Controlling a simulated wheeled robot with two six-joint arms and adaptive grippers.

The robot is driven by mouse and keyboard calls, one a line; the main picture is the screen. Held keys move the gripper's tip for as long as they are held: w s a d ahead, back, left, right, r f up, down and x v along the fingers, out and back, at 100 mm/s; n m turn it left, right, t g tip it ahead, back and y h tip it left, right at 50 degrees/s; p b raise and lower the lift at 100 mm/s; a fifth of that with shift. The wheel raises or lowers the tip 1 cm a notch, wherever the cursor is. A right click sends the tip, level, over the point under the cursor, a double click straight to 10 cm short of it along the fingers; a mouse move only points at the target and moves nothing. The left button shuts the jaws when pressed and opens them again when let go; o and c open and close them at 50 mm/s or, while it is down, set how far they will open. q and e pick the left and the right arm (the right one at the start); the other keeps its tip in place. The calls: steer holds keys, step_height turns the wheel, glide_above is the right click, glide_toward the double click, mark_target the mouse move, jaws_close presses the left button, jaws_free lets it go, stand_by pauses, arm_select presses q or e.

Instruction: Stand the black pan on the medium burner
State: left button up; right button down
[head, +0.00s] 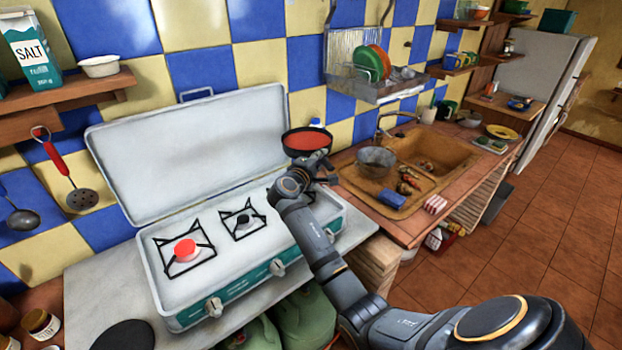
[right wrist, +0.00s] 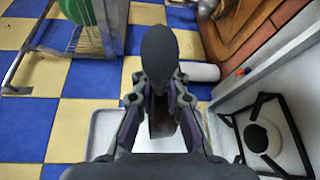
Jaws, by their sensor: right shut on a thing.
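The black pan (head: 307,152), red inside, is up in the air over the right end of the camp stove (head: 250,268), about level. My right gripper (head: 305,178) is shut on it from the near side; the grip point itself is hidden. The right wrist view shows the pan (right wrist: 158,48) as a dark, nearly edge-on shape beyond my fingers (right wrist: 158,100). The stove has a left burner with a red cap (head: 185,249) and a smaller middle burner (head: 243,221). My left gripper is not in view.
The stove's raised lid (head: 185,155) stands behind the burners. Right of the stove are a sink (head: 440,170) and a metal bowl (head: 377,160). A dish rack (head: 375,88) hangs above. A dark round thing (head: 122,335) lies at the front left.

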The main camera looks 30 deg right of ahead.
steer(key=s+a+r+n+t+y+b, duration=0.1)
steer(key=s+a+n+t+y+b, duration=0.1)
steer(key=s+a+b, duration=0.5)
steer(key=s+a+r+n+t+y+b, duration=0.1)
steer(key=s+a+n+t+y+b, duration=0.15)
steer(key=s, duration=0.85)
steer(key=shift+m+h, duration=0.25)
steer(key=shift+m, duration=0.1)
steer(key=w+d+f, duration=0.1)
steer(key=w+f, duration=0.3)
steer(key=w+d+f+p, duration=0.1)
steer(key=w+d+f, duration=0.1)
steer(key=w+f, duration=0.3)
steer(key=w+d+f+p, duration=0.1)
steer(key=w+d+f, duration=0.1)
steer(key=w+f, duration=0.2)
steer(key=shift+w+f, duration=0.2)
steer(key=shift+w, duration=0.15)
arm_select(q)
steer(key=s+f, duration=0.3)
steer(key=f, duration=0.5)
arm_select(e)
steer(key=shift+a, duration=0.1)
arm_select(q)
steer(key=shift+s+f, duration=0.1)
